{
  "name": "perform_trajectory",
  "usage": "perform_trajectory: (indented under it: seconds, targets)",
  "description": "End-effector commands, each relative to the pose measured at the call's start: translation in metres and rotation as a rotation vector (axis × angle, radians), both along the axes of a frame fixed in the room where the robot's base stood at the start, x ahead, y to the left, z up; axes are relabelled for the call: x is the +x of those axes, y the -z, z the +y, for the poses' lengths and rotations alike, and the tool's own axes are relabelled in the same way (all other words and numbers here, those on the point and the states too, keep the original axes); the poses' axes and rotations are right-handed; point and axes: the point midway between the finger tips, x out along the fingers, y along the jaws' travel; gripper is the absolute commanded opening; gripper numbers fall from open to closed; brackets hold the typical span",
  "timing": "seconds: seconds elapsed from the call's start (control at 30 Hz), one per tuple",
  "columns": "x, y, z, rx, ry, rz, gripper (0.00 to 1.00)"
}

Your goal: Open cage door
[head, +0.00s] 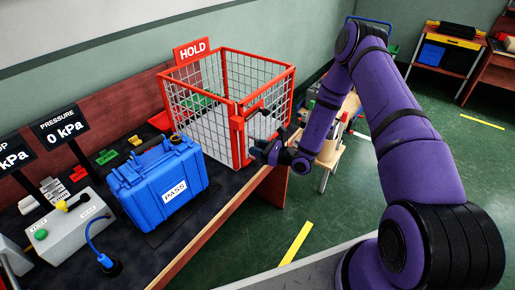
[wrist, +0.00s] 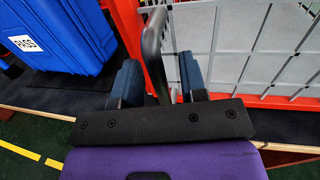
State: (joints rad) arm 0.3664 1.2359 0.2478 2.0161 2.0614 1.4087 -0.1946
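The cage (head: 205,113) has a red frame and grey wire mesh and stands on the bench under a red HOLD sign. Its right-hand mesh panel, the cage door (head: 272,98), appears in line with the frame; it fills the right of the wrist view (wrist: 250,45). A dark bar handle (wrist: 153,45) stands out beside the red post at the panel's left edge. My gripper (head: 262,146) is at the cage's near corner. In the wrist view its two fingers (wrist: 158,82) stand apart, one on each side of the handle. I cannot tell whether either touches it.
A blue case (head: 160,182) marked PASS sits on the bench left of the cage. A grey control box (head: 68,225) and pressure signs are farther left. A wooden cart (head: 335,140) stands behind my arm. The green floor right of the bench is mostly open.

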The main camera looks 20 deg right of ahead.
Motion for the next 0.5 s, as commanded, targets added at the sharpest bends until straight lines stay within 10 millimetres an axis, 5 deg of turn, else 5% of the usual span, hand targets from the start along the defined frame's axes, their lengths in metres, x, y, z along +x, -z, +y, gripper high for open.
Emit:
perform_trajectory:
  seconds: [0.23, 0.4, 0.5]
  targets:
    - [0.0003, 0.0001, 0.0003, 0.000, 0.000, 0.000, 0.39]
    - [0.0001, 0.0000, 0.0001, 0.000, 0.000, 0.000, 0.00]
    - [0.0001, 0.0000, 0.0001, 0.000, 0.000, 0.000, 0.00]
